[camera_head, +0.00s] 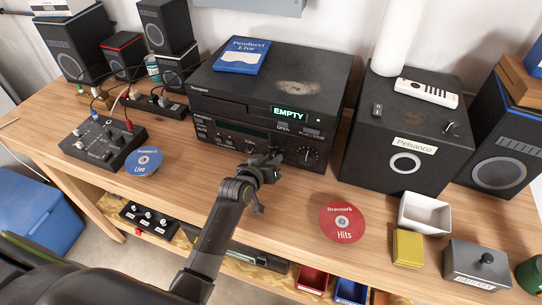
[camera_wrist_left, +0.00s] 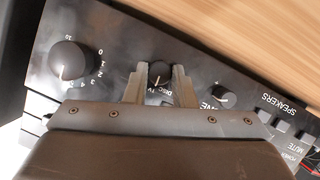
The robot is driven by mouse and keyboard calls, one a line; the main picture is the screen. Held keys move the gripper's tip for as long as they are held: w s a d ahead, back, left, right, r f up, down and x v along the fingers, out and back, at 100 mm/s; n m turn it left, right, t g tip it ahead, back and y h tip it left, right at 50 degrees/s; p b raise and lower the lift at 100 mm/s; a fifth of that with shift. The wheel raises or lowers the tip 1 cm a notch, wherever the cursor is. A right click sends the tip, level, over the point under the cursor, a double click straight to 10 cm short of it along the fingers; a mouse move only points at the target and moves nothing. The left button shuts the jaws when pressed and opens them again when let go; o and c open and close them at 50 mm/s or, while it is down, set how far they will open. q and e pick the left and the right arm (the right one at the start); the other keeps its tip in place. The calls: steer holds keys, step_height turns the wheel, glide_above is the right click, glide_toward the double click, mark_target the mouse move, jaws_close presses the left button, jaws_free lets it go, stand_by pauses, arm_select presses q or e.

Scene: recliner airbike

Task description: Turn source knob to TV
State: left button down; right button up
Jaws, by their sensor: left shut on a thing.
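The black stereo receiver (camera_head: 225,133) stands on the wooden bench, under a disc player showing "EMPTY". In the left wrist view its front panel is upside down. The small black source knob (camera_wrist_left: 160,70) sits between my left gripper's two fingers, with "DISC" and "TV" lettering beside it. A pale pointer mark shows on the knob, but I cannot tell exactly which label it meets. My left gripper (camera_head: 268,160) is shut on this knob; it also shows in the left wrist view (camera_wrist_left: 159,88). In the head view the gripper hides the knob. My right gripper is not in view.
A larger numbered knob (camera_wrist_left: 70,60) is beside the gripper on the panel; another small knob (camera_wrist_left: 222,95) is on its other side. A blue disc (camera_head: 143,161) and a red disc (camera_head: 342,223) lie on the bench. A black Pelsanco speaker (camera_head: 400,140) stands right of the receiver.

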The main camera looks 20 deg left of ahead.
arm_select(q)
steer(key=shift+m, duration=0.3)
stand_by(0.4)
steer(key=c, duration=1.2)
jaws_free()
steer(key=b+v, duration=0.2)
steer(key=v, duration=1.5)
steer(key=shift+s+d+r+b, duration=0.15)
steer(key=shift+s+d+b, duration=0.05)
steer(key=shift+s+b, duration=0.1)
